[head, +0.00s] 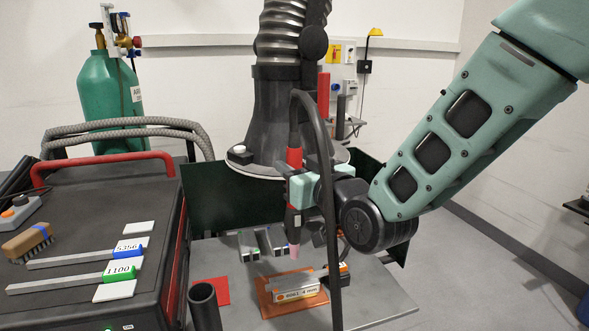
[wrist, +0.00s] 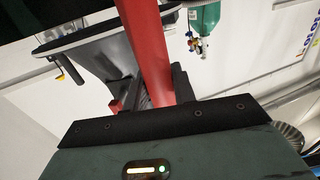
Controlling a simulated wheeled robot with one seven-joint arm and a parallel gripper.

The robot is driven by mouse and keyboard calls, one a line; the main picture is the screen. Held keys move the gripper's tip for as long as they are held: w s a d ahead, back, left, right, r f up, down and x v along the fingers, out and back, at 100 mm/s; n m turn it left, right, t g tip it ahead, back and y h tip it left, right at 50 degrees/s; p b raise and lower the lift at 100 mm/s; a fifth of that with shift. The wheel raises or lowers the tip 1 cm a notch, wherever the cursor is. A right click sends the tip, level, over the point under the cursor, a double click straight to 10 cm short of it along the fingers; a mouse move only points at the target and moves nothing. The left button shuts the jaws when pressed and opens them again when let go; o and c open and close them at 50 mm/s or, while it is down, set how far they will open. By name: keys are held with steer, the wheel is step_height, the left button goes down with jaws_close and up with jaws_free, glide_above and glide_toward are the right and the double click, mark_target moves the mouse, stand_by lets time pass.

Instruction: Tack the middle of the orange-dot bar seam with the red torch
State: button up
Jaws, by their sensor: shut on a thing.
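My gripper (head: 301,187) is shut on the red torch (head: 294,158) and holds it nearly upright, nozzle down. The torch's red body also crosses the wrist view (wrist: 145,45), above the dark gripper edge. Its pink tip (head: 294,251) is above the far side of the orange-dot bar (head: 297,294); the gap looks small but I cannot judge it. The torch cable hangs in front of the bar's right part; the seam is not clear.
Grey blocks (head: 249,246) stand behind the bar on the grey table (head: 375,305). A red mat (head: 211,291) and a dark upright tube (head: 205,308) are to the left. A fume hood (head: 262,125) hangs close behind the torch. A dark screen (head: 225,200) stands behind.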

steer(key=shift+f, duration=0.1)
step_height(320, 180, down, 5)
steer(key=b, duration=0.6)
steer(key=shift+f, duration=0.15)
steer(key=shift+f+b, duration=0.65)
steer(key=shift+b, duration=0.5)
stand_by(2.2)
steer(key=shift+r+b, duration=0.15)
steer(key=shift+b, duration=0.4)
stand_by(1.5)
steer(key=shift+r, duration=0.65)
stand_by(0.8)
